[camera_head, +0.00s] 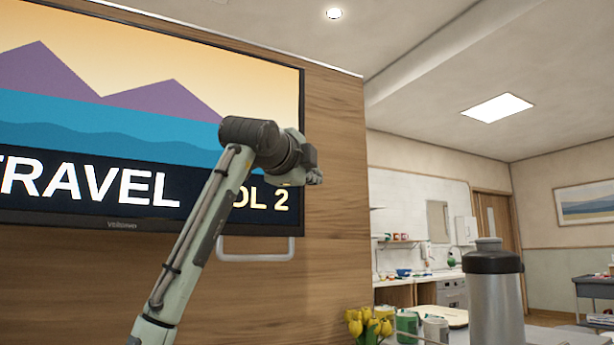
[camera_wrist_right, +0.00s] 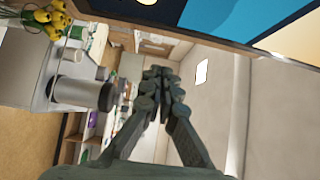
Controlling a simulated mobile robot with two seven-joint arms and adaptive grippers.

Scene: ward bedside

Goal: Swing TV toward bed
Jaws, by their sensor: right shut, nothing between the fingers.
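The TV (camera_head: 120,110) is on the wood-panelled wall at the left of the head view, its screen lit with a travel picture. A pale handle bar (camera_head: 256,250) hangs under its lower right edge. My right gripper (camera_head: 316,178) is in front of the screen's right edge, above the handle and apart from it in the picture. In the wrist view my right gripper (camera_wrist_right: 158,72) is shut with its fingertips together and nothing between them. A part of the TV (camera_wrist_right: 215,20) shows at the top of that view. My left gripper is in neither view.
A steel flask (camera_head: 494,300) with a dark lid stands at the lower right. Yellow tulips (camera_head: 368,325) and a green jar (camera_head: 407,325) are beside it. A kitchen counter (camera_head: 410,295) is further back. The space right of the TV is open at gripper height.

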